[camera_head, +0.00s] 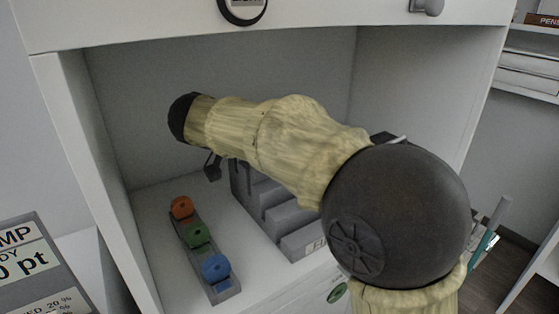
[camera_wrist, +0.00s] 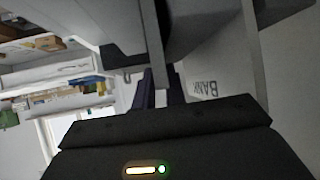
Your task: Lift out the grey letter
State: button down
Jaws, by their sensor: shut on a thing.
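In the wrist view, the two dark fingers of my gripper (camera_wrist: 162,92) are shut on a thin grey piece (camera_wrist: 155,45) seen edge-on, which looks like the grey letter. It runs up from between the fingertips. Beside it is a pale surface (camera_wrist: 228,62) with the upside-down word BANK. In the head view, a grey slotted organiser (camera_head: 283,212) stands in the white compartment, partly behind my arm. My arm hides most of my gripper and the letter there, so I cannot tell how far the letter is out of its slot.
A grey rack (camera_head: 226,292) with orange (camera_head: 181,207), green (camera_head: 196,236) and blue (camera_head: 215,268) round pieces stands left of the organiser. The compartment's left wall (camera_head: 95,165) and top board (camera_head: 300,22) enclose my arm. Bare floor (camera_head: 150,200) shows left of the rack.

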jog(key=shift+r+p, duration=0.3)
jog(key=shift+r, duration=0.25)
notch_tip(320, 180, up, 3)
jog(key=shift+p, duration=0.7)
jog(key=s+d, duration=1)
jog(key=s, duration=0.5)
jog(key=shift+f, duration=0.35)
notch_tip(320, 180, up, 3)
jog(key=shift+f+p, duration=0.2)
jog(key=shift+p, duration=0.4)
jog(key=shift+w, duration=0.1)
